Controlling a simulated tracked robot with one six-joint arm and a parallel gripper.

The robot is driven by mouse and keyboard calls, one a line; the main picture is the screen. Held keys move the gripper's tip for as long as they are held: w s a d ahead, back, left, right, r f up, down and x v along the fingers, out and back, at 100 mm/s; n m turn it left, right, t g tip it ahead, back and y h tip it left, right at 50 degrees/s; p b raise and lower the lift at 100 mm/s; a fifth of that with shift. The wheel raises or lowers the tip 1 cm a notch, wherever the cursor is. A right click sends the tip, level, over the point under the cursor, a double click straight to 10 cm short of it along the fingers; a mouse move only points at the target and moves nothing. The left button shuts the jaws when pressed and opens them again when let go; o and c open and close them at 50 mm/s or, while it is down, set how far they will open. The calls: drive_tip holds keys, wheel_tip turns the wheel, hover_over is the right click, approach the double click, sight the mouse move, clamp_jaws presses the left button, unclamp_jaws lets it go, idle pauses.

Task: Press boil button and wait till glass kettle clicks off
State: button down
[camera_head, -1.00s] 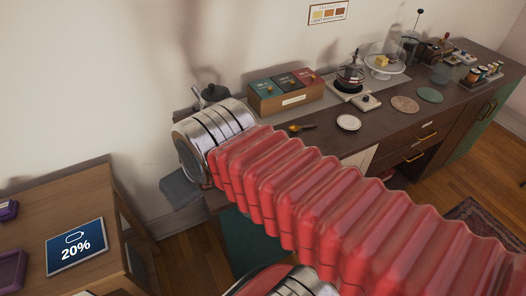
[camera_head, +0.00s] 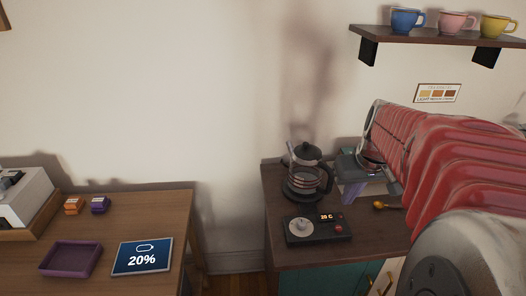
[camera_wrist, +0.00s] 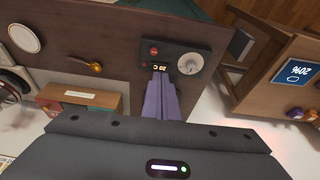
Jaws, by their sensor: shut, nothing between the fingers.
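The glass kettle (camera_head: 308,180), with a dark lid and handle, stands upright at the left end of the dark counter. In front of it lies a black control panel (camera_head: 318,230) with a silver dial, a display reading 20 C and a red button (camera_head: 338,227). In the wrist view the red button (camera_wrist: 153,50) sits beside the display (camera_wrist: 162,67) and the dial (camera_wrist: 190,63). My gripper (camera_head: 347,202), with purple fingers, is shut and empty, right of the kettle. In the wrist view its fingertips (camera_wrist: 161,75) appear close to the display; contact cannot be told. The kettle is not clear there.
A wooden table (camera_head: 190,225) stands left of the counter, across a gap. It holds a purple tray (camera_head: 70,259) and a tablet (camera_head: 142,257) showing 20%. A gold scoop (camera_head: 384,205) lies right of the panel. A shelf (camera_head: 440,37) with cups hangs above.

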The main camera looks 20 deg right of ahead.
drive_tip(key=shift+s+d+f, duration=0.15)
drive_tip(key=shift+d, duration=0.85)
hover_over(339, 227)
drive_tip(key=f, duration=0.8)
drive_tip(key=s+f, duration=0.1)
drive_tip(key=f, duration=0.3)
drive_tip(key=shift+a+f, duration=0.15)
drive_tip(key=shift+a, duration=0.05)
drive_tip(key=shift+f, duration=0.7)
